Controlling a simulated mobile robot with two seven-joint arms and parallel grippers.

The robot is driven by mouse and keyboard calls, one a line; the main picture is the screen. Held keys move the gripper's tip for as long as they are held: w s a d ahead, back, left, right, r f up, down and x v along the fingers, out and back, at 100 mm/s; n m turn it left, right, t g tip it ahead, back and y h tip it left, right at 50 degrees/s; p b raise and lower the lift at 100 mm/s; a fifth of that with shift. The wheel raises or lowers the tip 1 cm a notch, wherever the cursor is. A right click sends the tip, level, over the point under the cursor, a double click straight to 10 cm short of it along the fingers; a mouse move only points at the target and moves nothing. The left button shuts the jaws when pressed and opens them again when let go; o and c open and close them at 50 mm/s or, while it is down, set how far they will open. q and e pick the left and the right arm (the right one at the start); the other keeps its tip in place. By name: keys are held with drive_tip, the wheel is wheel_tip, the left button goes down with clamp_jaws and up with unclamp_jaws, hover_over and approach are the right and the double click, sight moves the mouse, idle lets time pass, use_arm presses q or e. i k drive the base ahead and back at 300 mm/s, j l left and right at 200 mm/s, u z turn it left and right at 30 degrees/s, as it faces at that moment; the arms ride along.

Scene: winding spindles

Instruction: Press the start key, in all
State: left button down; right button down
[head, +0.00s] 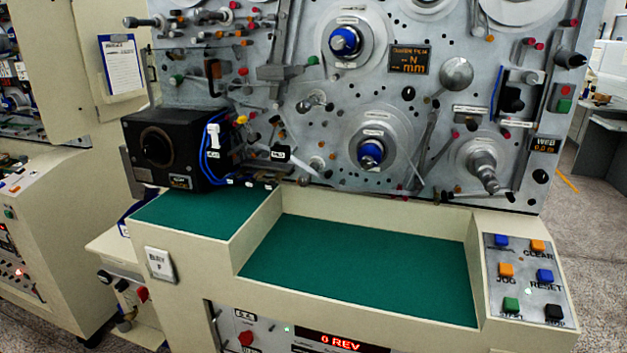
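The key panel (525,268) is on the right end of the cream machine's front ledge. A green key (510,304) sits at its lower left; the label below it is partly legible and looks like START. A black key (554,312) is to its right, its label hard to read. Above are an orange key (506,270) marked JOG and a blue key (545,275) marked RESET. At the top are another blue key (501,240) and an orange key (538,246) marked CLEAR. Neither of my grippers is in view.
A red display (342,341) below the ledge reads 0 REV. The green recessed tray (360,270) left of the keys is empty. Behind it rises the upright metal panel (300,130) with protruding spindles, rollers and levers. A black box (172,150) stands at the left.

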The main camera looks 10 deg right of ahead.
sight(511, 304)
drive_tip(key=z, duration=0.5)
drive_tip(key=l+z, duration=0.2)
drive_tip(key=z, duration=0.3)
drive_tip(key=k+l+z, duration=0.1)
drive_tip(key=z, duration=0.35)
